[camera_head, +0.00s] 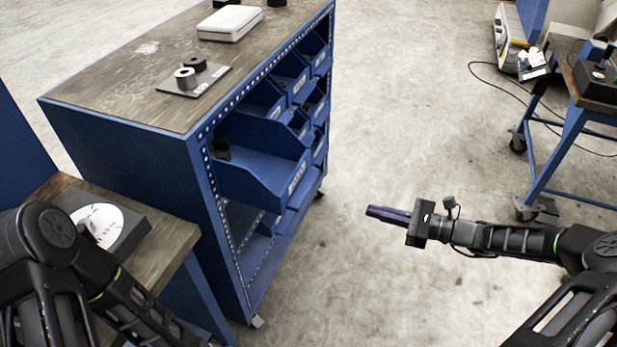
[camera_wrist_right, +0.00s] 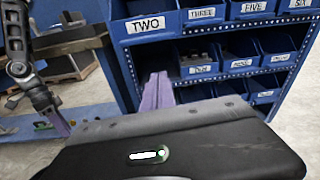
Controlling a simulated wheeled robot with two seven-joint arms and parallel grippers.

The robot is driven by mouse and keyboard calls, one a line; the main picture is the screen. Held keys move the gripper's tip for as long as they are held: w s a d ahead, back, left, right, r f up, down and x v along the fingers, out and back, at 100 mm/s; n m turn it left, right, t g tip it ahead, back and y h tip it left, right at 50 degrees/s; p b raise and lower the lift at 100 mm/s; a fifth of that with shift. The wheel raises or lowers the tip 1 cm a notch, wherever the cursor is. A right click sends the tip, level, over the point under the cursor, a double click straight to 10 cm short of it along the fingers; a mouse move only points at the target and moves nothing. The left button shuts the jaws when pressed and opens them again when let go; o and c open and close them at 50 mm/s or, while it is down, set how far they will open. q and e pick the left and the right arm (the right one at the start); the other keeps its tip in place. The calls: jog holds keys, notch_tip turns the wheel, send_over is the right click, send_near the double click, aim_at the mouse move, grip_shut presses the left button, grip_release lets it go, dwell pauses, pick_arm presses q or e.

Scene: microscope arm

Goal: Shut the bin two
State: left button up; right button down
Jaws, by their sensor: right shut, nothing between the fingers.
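Bin two (camera_wrist_right: 148,24) is a blue bin whose front label reads TWO in the right wrist view. It stands closer to the camera than the bins beside it. In the head view, a large blue bin (camera_head: 250,178) juts out of the blue cabinet, open at the top, with a dark object inside at its back; it appears to be the same bin, though its label is too small to read. My right gripper (camera_head: 370,212), with purple fingers, is shut and empty, to the right of the bin and apart from it. Its fingers (camera_wrist_right: 156,92) also show below the TWO label.
The blue cabinet (camera_head: 130,150) has a wooden top with a white box (camera_head: 230,23) and a small plate (camera_head: 193,80). Other bins (camera_wrist_right: 205,14) sit in its rows. A wooden side table (camera_head: 165,240) stands at left. Open floor (camera_head: 400,130) lies right of the cabinet.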

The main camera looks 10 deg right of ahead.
jog(key=shift+s+a+r+m+y, duration=0.2)
jog(key=shift+s+r+y, duration=0.15)
jog(key=shift+r, duration=0.25)
jog(key=shift+s+a+r+m+y, duration=0.15)
jog(key=shift+s+r+y, duration=0.2)
jog(key=shift+r, duration=0.25)
jog(key=shift+w, duration=0.1)
jog(key=p+x, duration=0.2)
jog(key=x, duration=1.2)
